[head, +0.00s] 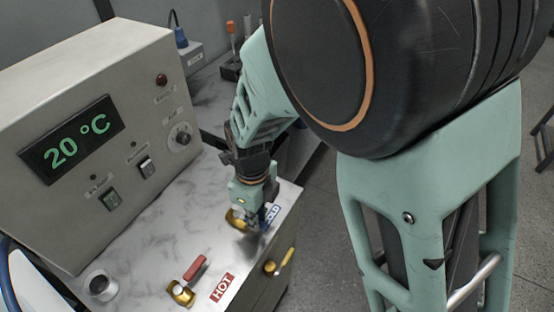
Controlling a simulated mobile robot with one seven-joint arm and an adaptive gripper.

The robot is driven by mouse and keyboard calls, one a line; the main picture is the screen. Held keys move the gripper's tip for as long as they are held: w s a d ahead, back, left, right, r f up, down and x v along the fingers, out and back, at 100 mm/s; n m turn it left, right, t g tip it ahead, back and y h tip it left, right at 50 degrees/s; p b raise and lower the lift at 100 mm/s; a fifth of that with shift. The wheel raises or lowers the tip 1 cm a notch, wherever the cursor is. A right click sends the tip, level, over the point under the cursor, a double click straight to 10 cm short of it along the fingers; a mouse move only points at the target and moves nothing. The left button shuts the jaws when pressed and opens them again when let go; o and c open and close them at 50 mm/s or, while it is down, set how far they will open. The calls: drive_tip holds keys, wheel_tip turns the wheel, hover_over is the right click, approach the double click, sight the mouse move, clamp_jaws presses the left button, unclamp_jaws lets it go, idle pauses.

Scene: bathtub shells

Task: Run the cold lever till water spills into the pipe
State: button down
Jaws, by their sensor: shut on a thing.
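My gripper (257,214) points down at the cold valve and is shut on its lever, which is mostly hidden by the fingers. Part of the brass cold valve (235,218) shows to the left of the fingers. The blue COLD label (272,216) is just right of them. The hot valve (181,292) has a red lever (196,268) and stands apart, beside the red HOT label (223,287). A short round metal pipe (101,286) opens upward at the near left of the marble top. I see no water at its mouth.
The control box (100,130) with a 20 °C display (70,139) and switches stands behind the marble top (150,247). A brass tap (279,263) juts from the side face. Tools stand in a dark holder (231,70) at the back. The marble between pipe and valves is clear.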

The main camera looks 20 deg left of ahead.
drive_tip(key=shift+s+m, duration=0.2)
drive_tip(key=shift+m, duration=0.2)
drive_tip(key=c, duration=1.9)
unclamp_jaws()
wheel_tip(320, 180, up, 12)
drive_tip(key=shift+r, duration=0.1)
